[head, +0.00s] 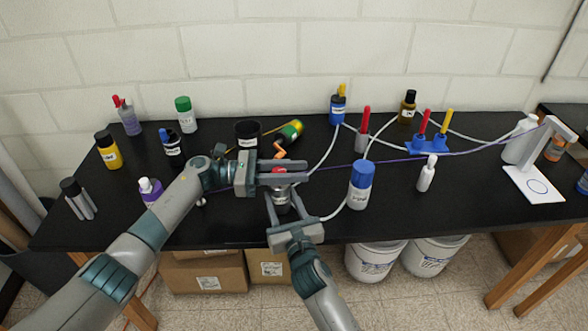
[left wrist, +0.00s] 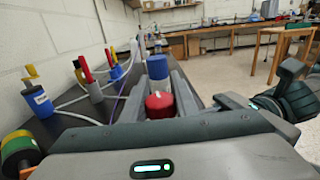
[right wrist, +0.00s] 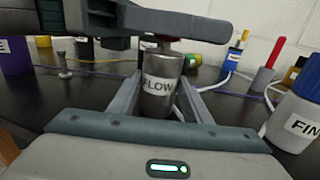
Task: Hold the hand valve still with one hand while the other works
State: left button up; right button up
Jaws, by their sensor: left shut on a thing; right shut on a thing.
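The hand valve is a metal cylinder labelled FLOW (right wrist: 158,88) with a red knob (left wrist: 160,105) on top. It stands upright near the front of the black bench, and its body also shows in the head view (head: 281,202). My right gripper (head: 284,194) reaches in from the front, with its fingers on both sides of the body, shut on it. My left gripper (head: 290,171) comes in from the left above it, with its fingers on both sides of the red knob, shut on it. The left fingers partly hide the knob in the head view.
A blue-capped white bottle (head: 360,186) stands just right of the valve. A white tube and a purple cord cross the bench. A blue holder (head: 427,146) with red and yellow droppers and a small white bottle (head: 427,174) stand farther right. Several bottles stand left and behind.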

pick_arm(q)
jog(key=shift+s+a+f+m+g+y, duration=0.1)
jog(key=shift+s+m+g+y, duration=0.15)
jog(key=shift+m+g, duration=0.7)
jog(key=shift+s+f+m+g+y, duration=0.2)
jog(key=shift+m+g, duration=0.35)
jog(key=shift+g, duration=0.8)
jog(key=shift+s+r+g, duration=0.15)
jog(key=shift+g, duration=0.15)
jog(key=o, duration=1.1)
jog(key=shift+r, duration=0.1)
jog(key=shift+c, duration=0.2)
jog(key=v, duration=0.7)
jog(key=shift+a, duration=0.25)
